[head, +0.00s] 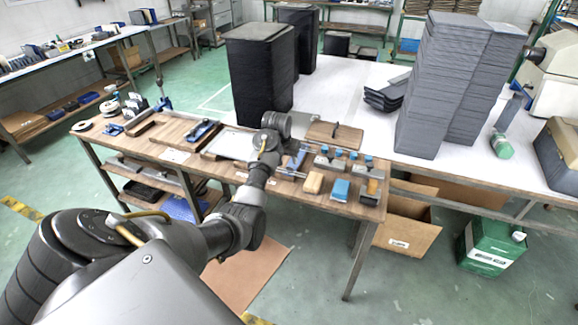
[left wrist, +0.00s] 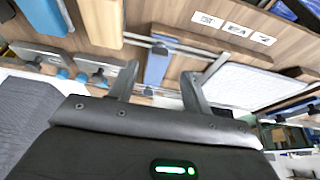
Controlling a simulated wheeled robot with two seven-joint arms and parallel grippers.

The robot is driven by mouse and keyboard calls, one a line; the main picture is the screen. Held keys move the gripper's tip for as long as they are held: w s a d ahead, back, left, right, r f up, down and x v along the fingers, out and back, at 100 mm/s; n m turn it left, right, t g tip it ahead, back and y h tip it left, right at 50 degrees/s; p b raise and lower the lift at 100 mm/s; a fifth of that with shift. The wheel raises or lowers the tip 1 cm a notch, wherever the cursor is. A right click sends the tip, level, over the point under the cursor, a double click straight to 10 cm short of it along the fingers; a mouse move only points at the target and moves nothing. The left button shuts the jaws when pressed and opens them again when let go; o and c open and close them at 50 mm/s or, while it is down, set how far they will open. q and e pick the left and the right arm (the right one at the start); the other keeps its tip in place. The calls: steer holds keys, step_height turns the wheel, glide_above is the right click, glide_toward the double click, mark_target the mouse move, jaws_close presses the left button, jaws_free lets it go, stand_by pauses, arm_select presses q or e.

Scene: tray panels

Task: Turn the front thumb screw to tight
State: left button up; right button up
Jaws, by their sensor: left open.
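My left gripper (left wrist: 160,71) is open in the left wrist view, with its two fingers apart and nothing held between them. A blue block with metal rods (left wrist: 157,62) shows beyond the gap between the fingers; it also shows in the head view (head: 295,160), just right of my arm. Small blue knobs (head: 353,155) on grey metal pieces stand to its right on the bench, and show at left in the left wrist view (left wrist: 80,77). I cannot tell which part is the front thumb screw or how tight it is. My arm hides part of the bench in the head view.
The wooden workbench (head: 172,155) holds a white tray (head: 232,143), a blue tool (head: 203,131), a tan block (head: 314,182) and a blue block (head: 341,189). Tall dark stacks (head: 258,80) and grey stacks (head: 430,100) stand on the white table behind.

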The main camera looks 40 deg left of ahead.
mark_target(290, 169)
arm_select(q)
steer(key=x, duration=0.7)
steer(key=c, duration=1)
